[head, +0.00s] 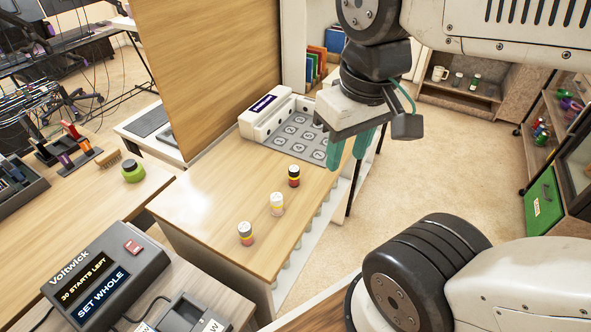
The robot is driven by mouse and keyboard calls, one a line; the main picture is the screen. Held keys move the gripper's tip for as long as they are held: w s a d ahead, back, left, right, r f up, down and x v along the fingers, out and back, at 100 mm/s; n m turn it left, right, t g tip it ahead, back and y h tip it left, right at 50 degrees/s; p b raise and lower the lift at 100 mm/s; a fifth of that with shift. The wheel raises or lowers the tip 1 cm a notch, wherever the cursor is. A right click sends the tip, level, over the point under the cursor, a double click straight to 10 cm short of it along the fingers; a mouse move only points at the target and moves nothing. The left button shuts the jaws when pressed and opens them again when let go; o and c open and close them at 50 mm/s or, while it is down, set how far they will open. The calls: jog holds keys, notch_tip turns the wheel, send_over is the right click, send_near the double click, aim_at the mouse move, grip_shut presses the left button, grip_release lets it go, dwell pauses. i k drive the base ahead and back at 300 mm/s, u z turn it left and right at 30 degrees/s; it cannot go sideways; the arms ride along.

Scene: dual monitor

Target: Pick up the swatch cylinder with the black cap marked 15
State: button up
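Three short cylinders stand upright in a slanted row on the wooden table (205,205). The middle cylinder (277,204) has a pale cap and a yellowish band. The marks on the caps are too small to read, so I cannot tell which is 15. My gripper (349,152) hangs right of and above the farthest cylinder, its green fingers apart with nothing between them.
A grey tray (302,138) with round marks and a white labelled housing sits at the table's far end. A tall wooden panel (208,75) rises along the left side. A Voltwick console (105,275) stands at the lower left. The tabletop around the cylinders is clear.

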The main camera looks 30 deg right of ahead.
aim_at(294, 171)
jog(key=k, duration=0.5)
jog(key=z, duration=2.2)
jog(key=i, duration=1.65)
jog(key=u, duration=2.65)
